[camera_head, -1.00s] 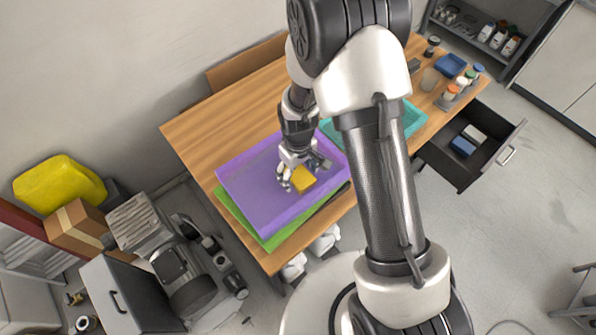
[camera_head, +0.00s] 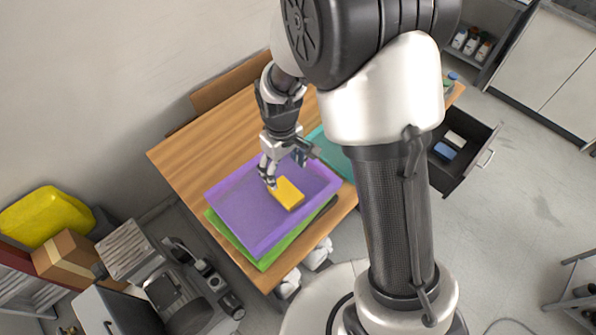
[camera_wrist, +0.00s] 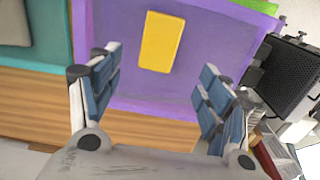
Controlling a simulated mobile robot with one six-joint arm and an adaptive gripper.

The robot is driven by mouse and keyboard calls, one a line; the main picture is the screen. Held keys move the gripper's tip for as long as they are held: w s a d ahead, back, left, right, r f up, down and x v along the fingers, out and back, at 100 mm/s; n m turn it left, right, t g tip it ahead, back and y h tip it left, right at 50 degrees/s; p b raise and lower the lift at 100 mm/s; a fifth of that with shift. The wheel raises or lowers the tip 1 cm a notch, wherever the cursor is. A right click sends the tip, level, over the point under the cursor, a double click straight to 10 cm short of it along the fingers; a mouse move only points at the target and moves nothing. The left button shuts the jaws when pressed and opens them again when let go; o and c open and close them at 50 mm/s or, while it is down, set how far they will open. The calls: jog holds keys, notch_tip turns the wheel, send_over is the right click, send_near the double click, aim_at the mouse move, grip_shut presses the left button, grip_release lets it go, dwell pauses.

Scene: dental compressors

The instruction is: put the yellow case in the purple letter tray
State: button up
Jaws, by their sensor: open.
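The yellow case (camera_head: 287,193) lies in the purple letter tray (camera_head: 237,208) on the wooden table, towards the tray's right part in the head view. In the wrist view the case (camera_wrist: 161,42) lies flat on the floor of the purple tray (camera_wrist: 205,60), beyond my fingertips. My gripper (camera_head: 285,172) is above the tray, just behind the case in the head view. In the wrist view its fingers (camera_wrist: 158,78) are spread wide with nothing between them, apart from the case.
A green tray (camera_head: 263,265) shows beneath the purple one. A teal tray (camera_head: 335,155) stands beside it, partly hidden by my arm. An open drawer (camera_head: 462,160) holds a blue and a white item. Bare tabletop (camera_head: 190,150) shows at the left.

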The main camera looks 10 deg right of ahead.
jog(key=s+d+r+m+t, duration=0.1)
jog(key=s+d+r, duration=0.1)
jog(key=r, duration=0.5)
jog(key=s+d+r+m+t, duration=0.1)
jog(key=s+d+r, duration=0.15)
jog(key=r, duration=0.55)
jog(key=s+d+r+m+t, duration=0.1)
jog(key=s+d+r+m, duration=0.1)
jog(key=s+r, duration=0.2)
jog(key=s+d+r+m+t, duration=0.1)
jog(key=s+r, duration=0.3)
jog(key=s, duration=0.7)
jog(key=shift+d+r+m+t, duration=0.3)
jog(key=shift+d+m, duration=0.4)
jog(key=shift+d, duration=0.05)
